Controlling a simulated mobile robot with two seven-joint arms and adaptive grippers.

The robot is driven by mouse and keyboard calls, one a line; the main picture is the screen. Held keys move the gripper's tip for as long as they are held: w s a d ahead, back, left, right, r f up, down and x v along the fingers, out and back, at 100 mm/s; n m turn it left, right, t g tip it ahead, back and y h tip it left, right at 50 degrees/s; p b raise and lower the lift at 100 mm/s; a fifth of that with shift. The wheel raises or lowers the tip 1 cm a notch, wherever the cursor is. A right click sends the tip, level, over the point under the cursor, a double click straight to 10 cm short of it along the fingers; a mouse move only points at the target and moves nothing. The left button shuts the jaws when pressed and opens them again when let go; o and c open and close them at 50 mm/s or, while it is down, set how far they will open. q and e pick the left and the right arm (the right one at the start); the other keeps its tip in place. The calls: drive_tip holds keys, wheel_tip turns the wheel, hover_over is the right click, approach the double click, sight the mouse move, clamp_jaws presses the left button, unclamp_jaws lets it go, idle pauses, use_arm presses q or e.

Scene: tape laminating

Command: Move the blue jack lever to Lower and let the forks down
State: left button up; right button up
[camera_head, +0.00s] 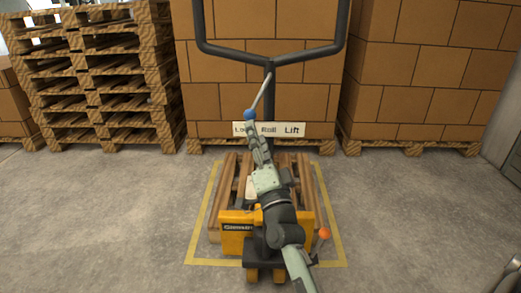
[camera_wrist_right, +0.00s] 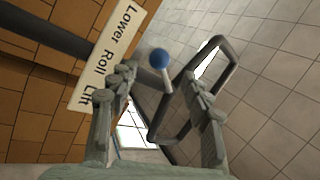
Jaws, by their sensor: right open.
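The blue-knobbed jack lever (camera_head: 250,114) slants down from the dark handle post, its knob in front of the Lower end of the white Lower Roll Lift label (camera_head: 270,130). My right gripper (camera_head: 254,130) reaches up to just below the knob. In the right wrist view the blue knob (camera_wrist_right: 160,58) shows between the spread fingers of my right gripper (camera_wrist_right: 160,82), with no clear contact on either side. The yellow pallet jack (camera_head: 236,242) stands at a wooden pallet (camera_head: 217,206); its forks are hidden. My left gripper is not in view.
The dark handle loop (camera_head: 345,30) rises above the lever. Stacked cartons (camera_head: 410,70) stand behind, and empty pallets (camera_head: 100,85) are piled at the left. An orange ball on a rod (camera_head: 324,234) is right of my arm. Floor at both sides is clear.

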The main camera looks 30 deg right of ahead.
drive_tip(key=shift+v, duration=2.1)
